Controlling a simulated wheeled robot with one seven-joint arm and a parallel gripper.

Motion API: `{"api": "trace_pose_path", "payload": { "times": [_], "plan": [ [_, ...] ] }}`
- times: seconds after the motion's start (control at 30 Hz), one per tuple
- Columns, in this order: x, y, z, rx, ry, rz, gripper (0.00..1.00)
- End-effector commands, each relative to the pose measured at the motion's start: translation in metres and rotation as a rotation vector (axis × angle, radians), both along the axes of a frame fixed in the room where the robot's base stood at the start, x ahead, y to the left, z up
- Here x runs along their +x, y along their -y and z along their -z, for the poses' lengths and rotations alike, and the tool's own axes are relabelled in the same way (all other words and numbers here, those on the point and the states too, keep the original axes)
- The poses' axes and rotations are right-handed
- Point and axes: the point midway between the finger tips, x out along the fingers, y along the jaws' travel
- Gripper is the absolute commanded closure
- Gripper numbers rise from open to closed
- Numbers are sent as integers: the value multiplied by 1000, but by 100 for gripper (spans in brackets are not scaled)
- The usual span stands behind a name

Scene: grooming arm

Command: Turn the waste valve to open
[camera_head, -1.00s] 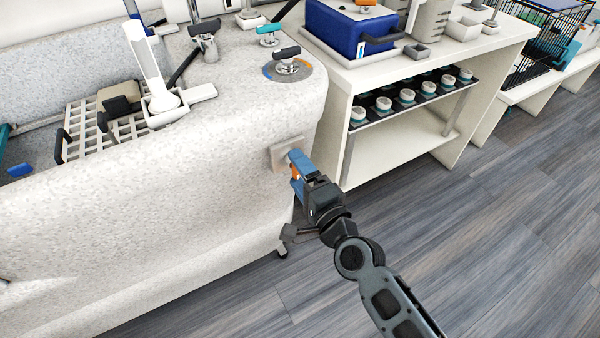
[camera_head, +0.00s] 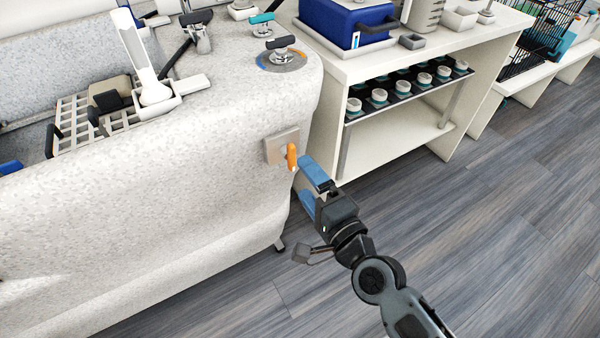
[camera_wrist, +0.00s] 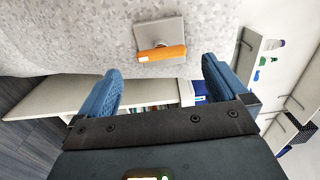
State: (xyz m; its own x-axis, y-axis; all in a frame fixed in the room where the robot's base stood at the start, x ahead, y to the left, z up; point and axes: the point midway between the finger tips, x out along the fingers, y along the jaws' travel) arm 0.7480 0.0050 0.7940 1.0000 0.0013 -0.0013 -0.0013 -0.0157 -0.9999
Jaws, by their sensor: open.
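The waste valve is an orange handle (camera_head: 291,157) on a square beige plate (camera_head: 275,147), mounted on the outer end wall of the speckled tub (camera_head: 190,160). In the head view the handle stands upright. In the wrist view the orange handle (camera_wrist: 161,53) lies across the plate (camera_wrist: 158,32), ahead of the gap between my fingers. My gripper (camera_head: 306,180), with blue fingers, is open and empty, just right of and apart from the handle. In the wrist view my gripper's two blue fingers (camera_wrist: 162,75) are spread wide.
A cream shelf unit (camera_head: 400,150) stands beside the tub, with a blue box (camera_head: 345,22) on top and a rack of several small jars (camera_head: 410,85) inside. A dial with a black lever (camera_head: 281,55) sits on the tub rim. The floor (camera_head: 470,240) at right is clear.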

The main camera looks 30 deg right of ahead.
Motion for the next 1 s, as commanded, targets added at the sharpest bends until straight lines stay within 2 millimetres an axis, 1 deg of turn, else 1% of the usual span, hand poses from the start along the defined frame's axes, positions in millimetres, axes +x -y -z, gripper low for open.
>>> {"api": "trace_pose_path", "payload": {
  "times": [0.03,0.1,0.23,0.77,0.83,0.87,0.93,0.97,1.0],
  "plan": [
    [-7,0,2,0,-1,0,0],
    [-15,0,2,0,-1,0,0],
    [-22,0,1,-1,0,1,0],
    [-23,0,0,0,0,0,0],
    [-25,0,0,-8,-3,1,0],
    [-28,1,1,-17,-5,2,0],
    [-40,1,2,-63,-16,4,0],
    [-48,2,3,-92,-24,5,0],
    [-61,3,4,-141,-36,7,0]
  ]
}}
